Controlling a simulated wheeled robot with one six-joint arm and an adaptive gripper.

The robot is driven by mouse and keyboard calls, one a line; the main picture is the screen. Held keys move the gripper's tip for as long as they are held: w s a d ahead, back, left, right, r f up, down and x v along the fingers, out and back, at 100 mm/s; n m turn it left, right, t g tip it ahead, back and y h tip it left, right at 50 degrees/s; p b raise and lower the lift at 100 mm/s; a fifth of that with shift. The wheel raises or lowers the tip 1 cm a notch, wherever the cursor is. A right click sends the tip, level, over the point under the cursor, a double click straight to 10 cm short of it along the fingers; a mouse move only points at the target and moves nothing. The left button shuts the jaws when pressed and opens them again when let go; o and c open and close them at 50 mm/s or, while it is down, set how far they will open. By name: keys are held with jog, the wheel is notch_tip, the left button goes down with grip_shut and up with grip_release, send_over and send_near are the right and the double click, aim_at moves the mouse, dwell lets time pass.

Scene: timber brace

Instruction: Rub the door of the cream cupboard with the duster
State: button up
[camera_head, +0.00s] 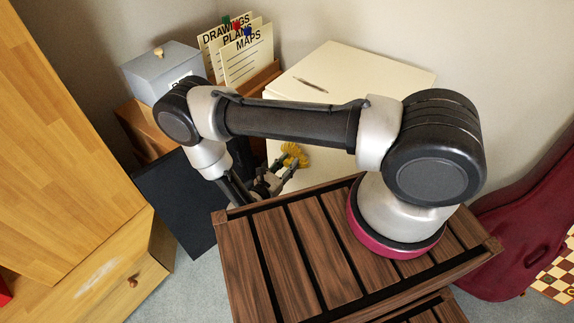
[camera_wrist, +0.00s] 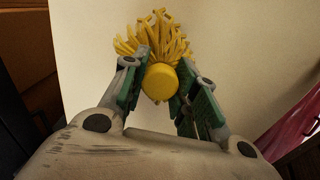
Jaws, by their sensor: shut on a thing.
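The duster (camera_wrist: 160,80) is yellow, with a round knob end towards the wrist camera and a fan of strands beyond it. My gripper (camera_wrist: 162,92) is shut on the duster, with a green-padded finger on each side of the knob. In the head view the duster (camera_head: 292,154) shows small beside my gripper (camera_head: 275,182). The cream cupboard (camera_head: 350,72) stands behind my arm; its pale top and part of its front show. In the wrist view the cream face (camera_wrist: 80,30) fills the background behind the strands. I cannot tell whether the strands touch it.
A grey box (camera_head: 160,68) and a wooden holder with labelled cards (camera_head: 245,55) stand left of the cupboard. A pen-like item (camera_head: 311,84) lies on its top. A dark panel (camera_head: 185,200), a wooden cabinet with a drawer (camera_head: 110,270) and a maroon case (camera_head: 515,240) flank the space.

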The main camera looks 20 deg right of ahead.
aim_at(303, 163)
jog(key=shift+x, duration=1.05)
jog(key=shift+s, duration=0.1)
jog(key=shift+s+d, duration=0.5)
jog(key=shift+s, duration=0.25)
jog(key=shift+s+d, duration=0.5)
jog(key=shift+s, duration=0.25)
jog(key=shift+d, duration=0.2)
jog(key=shift+w+a, duration=0.55)
jog(key=shift+w, duration=0.3)
jog(key=shift+w+a, duration=0.55)
jog(key=shift+w, duration=0.35)
grip_shut()
jog(key=shift+a, duration=0.1)
jog(key=shift+v, duration=2.95)
